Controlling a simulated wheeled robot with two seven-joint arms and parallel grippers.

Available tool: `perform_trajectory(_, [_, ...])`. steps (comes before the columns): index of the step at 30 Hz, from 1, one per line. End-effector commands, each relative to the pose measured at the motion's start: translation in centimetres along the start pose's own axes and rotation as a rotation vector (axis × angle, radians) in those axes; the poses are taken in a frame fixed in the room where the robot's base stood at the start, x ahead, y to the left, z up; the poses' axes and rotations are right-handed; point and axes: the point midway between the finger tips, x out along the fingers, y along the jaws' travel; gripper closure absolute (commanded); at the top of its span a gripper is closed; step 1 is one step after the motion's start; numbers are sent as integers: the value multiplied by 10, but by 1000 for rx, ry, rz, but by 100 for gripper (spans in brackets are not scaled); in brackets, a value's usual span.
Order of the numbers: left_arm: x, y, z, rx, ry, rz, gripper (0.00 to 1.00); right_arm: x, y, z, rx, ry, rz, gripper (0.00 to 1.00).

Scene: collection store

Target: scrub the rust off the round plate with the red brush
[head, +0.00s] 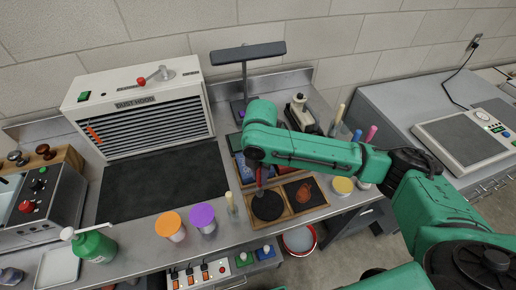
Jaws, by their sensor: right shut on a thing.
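A wooden divided tray (289,217) stands at the front of the bench, right of centre. A dark round plate (268,207) lies flat in its front left compartment. My right arm reaches in from the right, and my right gripper (259,176) points down over the plate's far edge. It is shut on a slim red thing (259,182), which looks like the red brush; its lower end is at or just above the plate. I cannot tell if they touch. Rust on the plate is too small to make out. My left gripper is not in view.
A rust-brown piece (304,193) lies in the tray's right compartment. Orange (169,224) and purple (202,215) lidded pots and a green pump bottle (93,245) stand to the left. A dust hood (148,108) stands behind a clear dark mat (165,182).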

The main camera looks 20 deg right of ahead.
Motion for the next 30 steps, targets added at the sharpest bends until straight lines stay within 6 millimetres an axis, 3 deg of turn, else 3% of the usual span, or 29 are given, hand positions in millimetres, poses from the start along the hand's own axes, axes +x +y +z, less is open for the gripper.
perform_trajectory(3, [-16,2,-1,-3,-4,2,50,-20,3,1,-1,0,1,100])
perform_trajectory(9, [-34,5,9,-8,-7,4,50,-37,-1,-6,-1,-5,1,100])
perform_trajectory(24, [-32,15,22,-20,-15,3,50,-74,0,-4,-1,-4,2,100])
perform_trajectory(30, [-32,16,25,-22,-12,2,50,-81,-3,-6,-1,-4,2,100])
